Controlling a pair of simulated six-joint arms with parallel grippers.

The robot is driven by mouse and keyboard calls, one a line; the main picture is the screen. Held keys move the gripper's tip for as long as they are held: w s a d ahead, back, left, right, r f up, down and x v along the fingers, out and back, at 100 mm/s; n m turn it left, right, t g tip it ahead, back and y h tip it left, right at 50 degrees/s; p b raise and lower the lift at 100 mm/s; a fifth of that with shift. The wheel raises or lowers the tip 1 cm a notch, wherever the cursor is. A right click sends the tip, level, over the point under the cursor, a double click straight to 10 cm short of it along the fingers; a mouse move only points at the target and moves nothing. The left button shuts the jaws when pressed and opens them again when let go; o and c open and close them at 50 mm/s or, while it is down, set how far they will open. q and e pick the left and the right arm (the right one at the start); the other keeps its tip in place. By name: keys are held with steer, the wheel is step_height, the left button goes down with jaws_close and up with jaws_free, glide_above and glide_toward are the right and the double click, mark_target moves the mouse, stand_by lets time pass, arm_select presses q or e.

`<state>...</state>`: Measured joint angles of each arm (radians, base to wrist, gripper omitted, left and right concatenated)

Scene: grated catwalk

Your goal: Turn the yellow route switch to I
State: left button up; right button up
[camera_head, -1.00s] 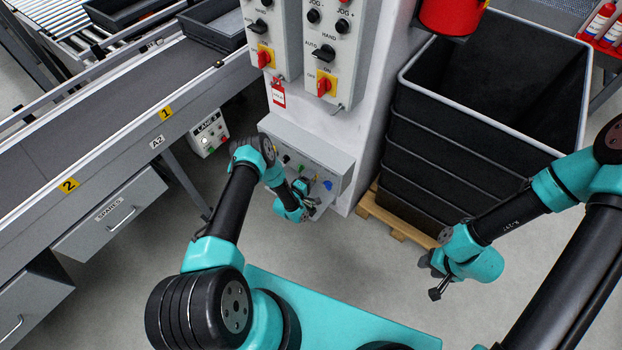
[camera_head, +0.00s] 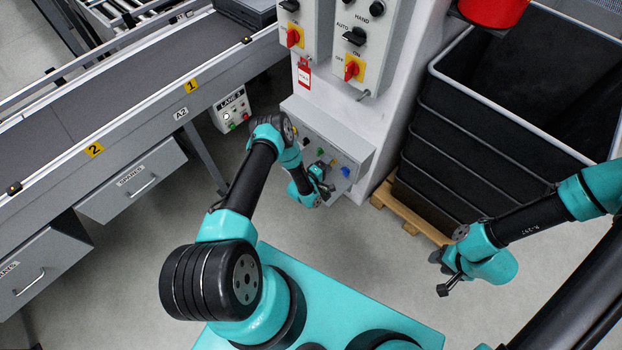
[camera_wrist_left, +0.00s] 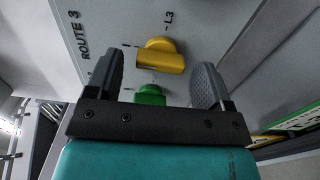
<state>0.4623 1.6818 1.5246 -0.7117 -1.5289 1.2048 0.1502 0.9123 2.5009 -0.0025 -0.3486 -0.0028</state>
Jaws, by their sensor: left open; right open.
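The yellow route switch (camera_wrist_left: 160,57) is a rounded knob with a raised bar grip on a grey panel, in the left wrist view. Its bar lies roughly crosswise in that picture. "ROUTE 3" and "L3" are printed near it. My left gripper (camera_wrist_left: 160,70) is open, one finger to each side in the picture, with the yellow switch between and slightly beyond the fingertips. No contact shows. My right gripper (camera_head: 448,274) is open and empty, away from the panel.
A green knob (camera_wrist_left: 150,95) sits below the yellow switch in the wrist view. A blue knob (camera_head: 345,171) is on the same panel. Upper control boxes (camera_head: 365,40), a conveyor (camera_head: 120,110) at left and a black bin (camera_head: 470,130) on a pallet (camera_head: 408,212) surround it.

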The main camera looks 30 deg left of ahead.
arm_select(q)
steer(key=v, duration=1.6)
steer(key=shift+s, duration=0.2)
steer(key=shift+a, duration=0.1)
steer(key=w+d+r+m+g, duration=0.2)
steer(key=d+r+m+g, duration=0.2)
steer(key=r+m+g, duration=0.35)
steer(key=s+d+r+m+g, duration=0.2)
steer(key=s+r+g, duration=0.2)
steer(key=s+r, duration=0.3)
steer(key=s+d+r+m+g, duration=0.2)
steer(key=s+r+m+g, duration=0.1)
steer(key=s+r+g, duration=0.2)
step_height(320, 180, up, 3)
steer(key=shift+s+d+f+m+y, duration=0.2)
steer(key=shift+s+d+m+y, duration=0.15)
steer(key=shift+s, duration=0.75)
